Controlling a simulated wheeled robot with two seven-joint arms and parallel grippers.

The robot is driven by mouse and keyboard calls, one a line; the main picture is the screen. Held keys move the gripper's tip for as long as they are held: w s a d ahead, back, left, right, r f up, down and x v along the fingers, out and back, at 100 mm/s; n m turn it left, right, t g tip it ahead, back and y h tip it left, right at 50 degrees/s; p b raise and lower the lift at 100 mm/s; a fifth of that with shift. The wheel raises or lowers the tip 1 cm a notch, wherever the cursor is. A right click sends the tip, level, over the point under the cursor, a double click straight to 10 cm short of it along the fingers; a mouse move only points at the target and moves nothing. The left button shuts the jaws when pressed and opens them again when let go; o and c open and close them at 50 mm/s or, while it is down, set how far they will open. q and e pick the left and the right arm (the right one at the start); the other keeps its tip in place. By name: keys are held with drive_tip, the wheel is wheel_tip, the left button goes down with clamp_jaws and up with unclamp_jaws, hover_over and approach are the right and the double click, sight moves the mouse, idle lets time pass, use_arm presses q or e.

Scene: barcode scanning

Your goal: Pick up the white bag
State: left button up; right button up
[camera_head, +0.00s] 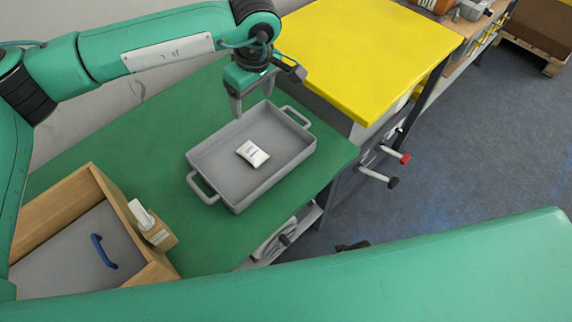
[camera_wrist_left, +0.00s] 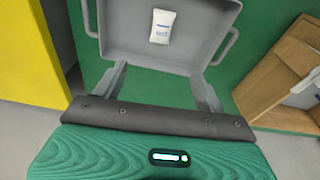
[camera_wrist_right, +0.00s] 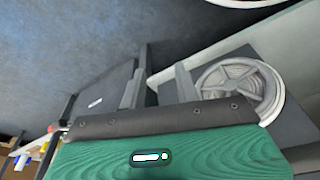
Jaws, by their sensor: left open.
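The white bag (camera_head: 252,153) is a small packet with blue print, lying inside a grey tray (camera_head: 216,199) with two handles on the green table. It also shows in the left wrist view (camera_wrist_left: 162,27). My left gripper (camera_head: 253,104) is above the tray's far edge, open and empty, with its fingers pointing down. In the left wrist view the bag lies beyond my left fingertips (camera_wrist_left: 160,75), apart from them. My right gripper (camera_wrist_right: 160,84) appears open and empty in the right wrist view, away from the bag. The head view does not show it.
A wooden box (camera_head: 152,272) with a grey inside and blue handle stands at the lower left. A white-topped scanner-like device (camera_head: 148,220) is at its side. A yellow-topped table (camera_head: 360,50) adjoins the green table (camera_head: 195,235). My right arm crosses the bottom.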

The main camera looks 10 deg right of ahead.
use_arm(q)
wheel_tip(320, 180, down, 8)
drive_tip(key=b, duration=0.6)
hover_over(252, 151)
drive_tip(key=s+d, duration=0.1)
wheel_tip(252, 151, down, 9)
drive_tip(key=shift+d+r, duration=0.1)
drive_tip(key=shift+d, duration=0.05)
drive_tip(key=f, duration=0.3)
drive_tip(key=a+f, duration=0.1)
drive_tip(key=shift+w+a+f, duration=0.1)
drive_tip(key=shift+w+f, duration=0.3)
drive_tip(key=shift+f, duration=0.2)
drive_tip(key=c, duration=1.1)
use_arm(e)
drive_tip(key=shift+t, duration=0.3)
drive_tip(key=r, duration=0.4)
drive_tip(key=shift+w+r, duration=0.15)
drive_tip(key=shift+w, duration=0.1)
